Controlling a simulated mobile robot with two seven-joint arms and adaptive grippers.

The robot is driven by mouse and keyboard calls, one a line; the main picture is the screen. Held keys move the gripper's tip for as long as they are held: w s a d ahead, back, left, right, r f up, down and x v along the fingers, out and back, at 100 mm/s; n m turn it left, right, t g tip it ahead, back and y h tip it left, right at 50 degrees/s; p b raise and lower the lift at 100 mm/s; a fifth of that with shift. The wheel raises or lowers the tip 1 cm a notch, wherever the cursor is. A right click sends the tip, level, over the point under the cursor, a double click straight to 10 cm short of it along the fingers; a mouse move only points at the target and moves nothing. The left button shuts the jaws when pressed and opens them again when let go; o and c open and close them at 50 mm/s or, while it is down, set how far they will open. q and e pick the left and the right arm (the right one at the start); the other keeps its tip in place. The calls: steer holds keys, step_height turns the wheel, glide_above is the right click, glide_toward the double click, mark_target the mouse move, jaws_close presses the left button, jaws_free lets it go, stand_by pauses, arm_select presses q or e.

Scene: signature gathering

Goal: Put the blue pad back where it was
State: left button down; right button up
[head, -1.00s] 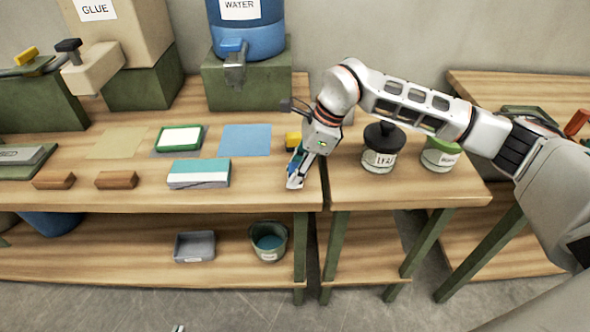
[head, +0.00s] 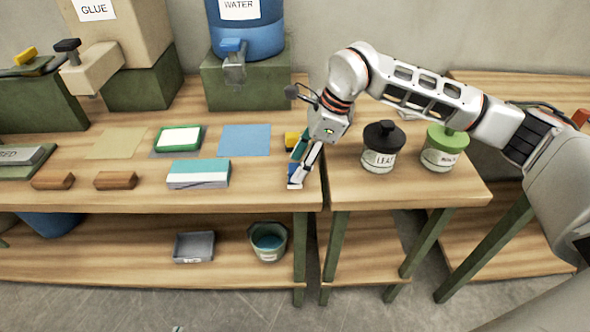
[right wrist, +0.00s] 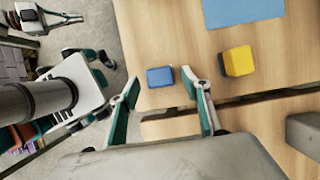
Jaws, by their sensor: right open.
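The blue pad (right wrist: 160,77) is a small blue block lying on the wooden bench near its front right corner. In the right wrist view it sits between my right gripper's fingertips (right wrist: 161,71), with a gap on each side. In the head view the right gripper (head: 298,174) points down at the bench, open, and a bit of the blue pad (head: 293,170) shows at its fingers, which partly hide it. Of my left gripper, at most a small pale tip (head: 178,328) shows at the bottom edge of the head view.
A yellow block (head: 292,139) stands just behind the pad; it also shows in the right wrist view (right wrist: 238,61). A blue sheet (head: 245,140), a teal-and-white block (head: 198,174) and a green-rimmed pad (head: 180,138) lie leftward. Jars (head: 380,160) stand on the right table.

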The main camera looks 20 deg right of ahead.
steer(key=v, duration=0.9)
steer(key=shift+s+f, duration=0.1)
